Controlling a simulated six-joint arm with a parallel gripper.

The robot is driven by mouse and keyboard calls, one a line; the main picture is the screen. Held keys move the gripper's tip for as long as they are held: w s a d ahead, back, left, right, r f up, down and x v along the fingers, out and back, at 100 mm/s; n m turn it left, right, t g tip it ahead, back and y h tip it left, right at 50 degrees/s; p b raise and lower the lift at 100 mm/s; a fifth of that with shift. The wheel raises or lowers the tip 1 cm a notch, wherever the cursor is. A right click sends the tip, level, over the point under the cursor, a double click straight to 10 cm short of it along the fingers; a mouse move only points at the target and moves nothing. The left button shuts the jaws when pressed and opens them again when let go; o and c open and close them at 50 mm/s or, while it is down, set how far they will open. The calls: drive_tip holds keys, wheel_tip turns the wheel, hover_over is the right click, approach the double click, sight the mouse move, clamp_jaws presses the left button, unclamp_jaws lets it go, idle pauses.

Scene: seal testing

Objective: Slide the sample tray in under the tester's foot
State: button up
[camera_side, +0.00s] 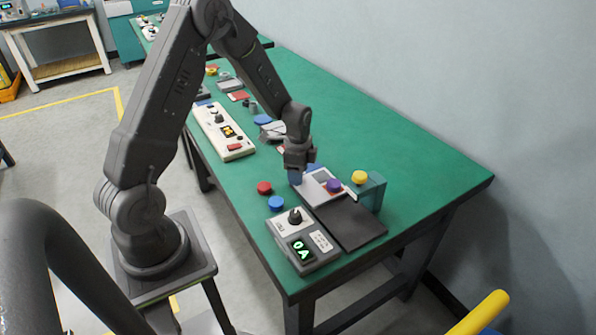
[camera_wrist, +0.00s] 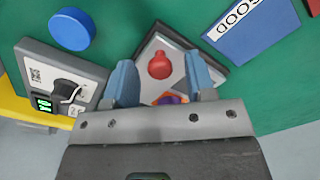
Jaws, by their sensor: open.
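My gripper (camera_side: 301,176) is low over the tray's far end. In the wrist view my gripper (camera_wrist: 160,63) is open, with the red piece showing between its blue fingers.
A grey box with a black dial and green display (camera_side: 303,240) stands at the near table corner. A red disc (camera_side: 264,188) and a blue disc (camera_side: 276,203) lie left of the tray. A long white device (camera_side: 222,130) is behind. The green table's right side is clear.

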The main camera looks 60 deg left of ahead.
sight(316, 202)
clamp_jaws()
idle(0.3)
drive_tip(key=d, duration=0.9)
unclamp_jaws()
drive_tip(key=shift+r, duration=0.15)
wheel_tip(316, 202, up, 14)
idle(0.6)
